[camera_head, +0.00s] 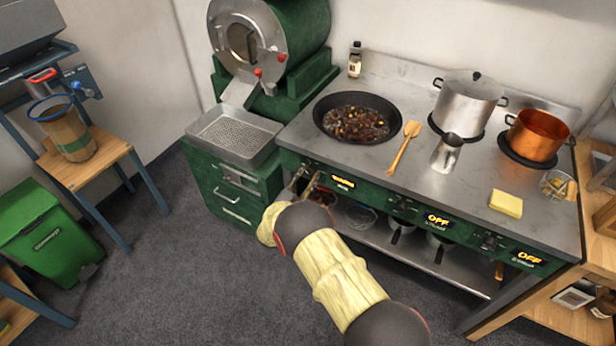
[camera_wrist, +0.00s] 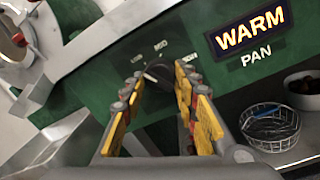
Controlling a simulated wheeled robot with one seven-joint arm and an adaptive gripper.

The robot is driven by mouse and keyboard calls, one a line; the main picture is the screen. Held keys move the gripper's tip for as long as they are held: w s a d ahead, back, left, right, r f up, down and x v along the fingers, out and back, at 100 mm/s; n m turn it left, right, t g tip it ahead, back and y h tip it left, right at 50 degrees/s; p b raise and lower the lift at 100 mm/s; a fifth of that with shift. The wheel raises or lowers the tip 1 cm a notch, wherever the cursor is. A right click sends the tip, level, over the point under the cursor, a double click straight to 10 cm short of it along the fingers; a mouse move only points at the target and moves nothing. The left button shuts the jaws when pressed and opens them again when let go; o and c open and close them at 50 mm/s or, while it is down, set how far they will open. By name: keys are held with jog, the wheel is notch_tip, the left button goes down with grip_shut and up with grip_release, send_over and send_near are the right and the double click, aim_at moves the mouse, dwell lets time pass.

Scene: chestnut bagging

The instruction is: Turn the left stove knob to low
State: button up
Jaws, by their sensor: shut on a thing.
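The left stove knob (camera_wrist: 155,78) is a dark round dial with a pale pointer mark, on the green front panel. In the wrist view it sits between the two yellow-padded fingers of my gripper (camera_wrist: 160,88), which is shut on it. Small labels ring the knob; MED is readable above it, the others are blurred. The display (camera_wrist: 249,32) beside it reads WARM, with PAN below. In the head view my gripper (camera_head: 308,182) is at the left part of the stove front, and the knob is hidden there. The pan (camera_head: 355,117) of dark chestnuts stands above on the stove top.
Two other displays on the panel, middle (camera_head: 437,218) and right (camera_head: 528,258), read OFF. A steel pot (camera_head: 468,98), a copper pot (camera_head: 537,134) and a wooden spatula (camera_head: 404,147) are on the stove. A perforated tray (camera_head: 234,134) stands left. A wire basket (camera_wrist: 270,127) lies on the shelf below.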

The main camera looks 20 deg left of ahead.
jog(key=o, duration=1.2)
jog(key=shift+c, duration=0.2)
jog(key=shift+s, duration=0.1)
jog(key=r+v, duration=0.1)
jog(key=v, duration=1)
jog(key=shift+s+f, duration=0.4)
jog(key=shift+f, duration=0.15)
jog(key=shift+a, duration=0.15)
